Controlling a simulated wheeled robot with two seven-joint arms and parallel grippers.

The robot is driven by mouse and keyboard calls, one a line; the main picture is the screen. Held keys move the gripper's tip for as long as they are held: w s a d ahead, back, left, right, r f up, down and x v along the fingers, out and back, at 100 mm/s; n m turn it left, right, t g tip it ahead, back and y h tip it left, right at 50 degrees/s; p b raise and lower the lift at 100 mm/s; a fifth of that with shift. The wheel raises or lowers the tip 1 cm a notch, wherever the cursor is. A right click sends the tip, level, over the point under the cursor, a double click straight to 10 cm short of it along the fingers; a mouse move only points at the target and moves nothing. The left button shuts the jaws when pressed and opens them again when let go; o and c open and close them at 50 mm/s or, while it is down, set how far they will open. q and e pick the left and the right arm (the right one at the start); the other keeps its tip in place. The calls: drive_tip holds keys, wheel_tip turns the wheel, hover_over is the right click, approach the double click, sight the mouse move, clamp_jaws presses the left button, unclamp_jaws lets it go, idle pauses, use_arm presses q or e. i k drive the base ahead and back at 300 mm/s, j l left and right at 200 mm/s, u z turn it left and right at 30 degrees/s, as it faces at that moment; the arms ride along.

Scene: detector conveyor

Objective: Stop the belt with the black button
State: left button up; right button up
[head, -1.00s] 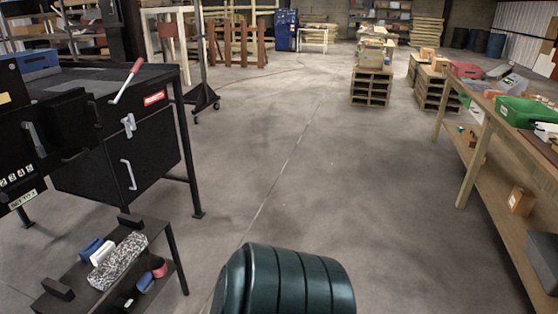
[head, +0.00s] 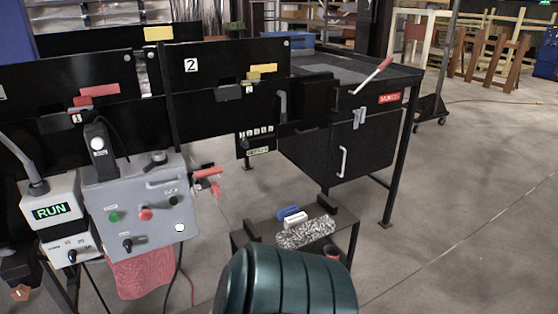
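A grey control box (head: 141,206) stands at the left of the head view. Its front has a green button (head: 114,217), a red button (head: 145,214), a black knob (head: 127,243) and a small dark control (head: 172,200). A black piece (head: 157,159) sits on its top edge. I cannot tell for sure which of these dark parts is the black button. Left of the box, a display (head: 51,212) reads RUN in green. The black conveyor side panels (head: 210,120) run behind the box. Neither of my grippers is in view.
A low black stand (head: 265,236) holding a speckled block (head: 306,232) is right of the box. A black cabinet (head: 345,150) with a red-handled lever (head: 372,75) stands behind it. A red cloth (head: 142,274) and cables hang below the box. Open floor lies to the right.

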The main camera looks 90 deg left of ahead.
sight(173, 201)
drive_tip(key=u, duration=3.75)
